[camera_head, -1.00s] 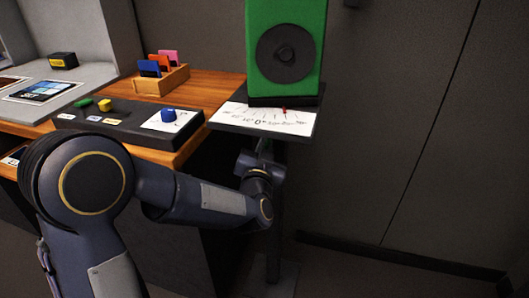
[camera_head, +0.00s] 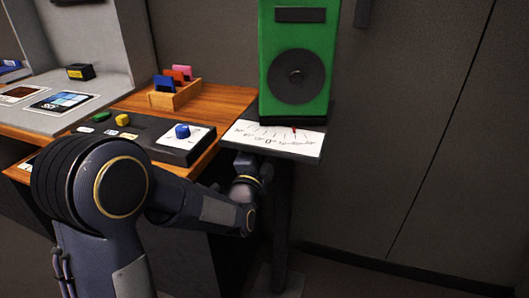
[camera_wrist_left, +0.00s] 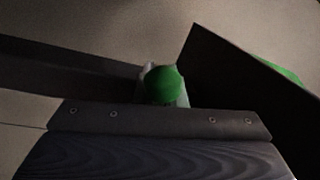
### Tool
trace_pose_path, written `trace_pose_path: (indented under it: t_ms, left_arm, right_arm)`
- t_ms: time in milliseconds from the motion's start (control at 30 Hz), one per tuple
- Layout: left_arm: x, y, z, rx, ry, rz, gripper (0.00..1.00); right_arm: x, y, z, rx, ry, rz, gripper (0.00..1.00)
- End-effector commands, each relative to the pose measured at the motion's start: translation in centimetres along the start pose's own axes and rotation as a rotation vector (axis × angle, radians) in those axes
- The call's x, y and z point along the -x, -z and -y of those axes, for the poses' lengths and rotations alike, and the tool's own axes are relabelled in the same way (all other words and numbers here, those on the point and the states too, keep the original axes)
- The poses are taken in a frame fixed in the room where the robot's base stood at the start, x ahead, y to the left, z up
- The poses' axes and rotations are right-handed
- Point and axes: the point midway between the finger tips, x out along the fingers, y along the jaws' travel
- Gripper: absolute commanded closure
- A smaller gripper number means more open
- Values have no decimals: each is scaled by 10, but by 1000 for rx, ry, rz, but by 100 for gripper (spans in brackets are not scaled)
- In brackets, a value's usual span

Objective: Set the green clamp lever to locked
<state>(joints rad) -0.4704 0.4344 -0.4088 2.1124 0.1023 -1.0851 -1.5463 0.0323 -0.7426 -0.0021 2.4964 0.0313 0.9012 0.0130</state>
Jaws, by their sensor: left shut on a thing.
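The green clamp lever shows in the left wrist view as a round green knob (camera_wrist_left: 163,84). My left gripper (camera_wrist_left: 164,97) is shut on it, with pale finger parts showing around the knob. In the head view my left gripper (camera_head: 246,162) is at the front left edge of the stand's plate (camera_head: 312,152), partly under it. Its fingertips and the lever are hidden there. A green speaker box (camera_head: 297,50) with a dark round cone stands on the plate. My right gripper is not in view.
A printed scale (camera_head: 275,140) with a red pointer lies on the plate. To the left, a wooden desk (camera_head: 225,103) holds a dark control panel (camera_head: 155,135) with a blue knob (camera_head: 182,131) and a wooden card holder (camera_head: 176,98). Open floor lies to the right.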

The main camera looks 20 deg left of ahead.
Motion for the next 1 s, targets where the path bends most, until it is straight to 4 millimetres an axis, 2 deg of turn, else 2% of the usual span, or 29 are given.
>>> trace_pose_path:
  t_ms: [400,967,1000]
  left_arm:
    - [-1,-3,9,-189,-3,-24,100]
    - [-1,-3,11,-215,0,-27,100]
    - [-1,-3,11,-214,0,-27,84]
  right_arm:
    - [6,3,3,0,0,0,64]
    - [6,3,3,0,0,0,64]
    - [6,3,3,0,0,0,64]
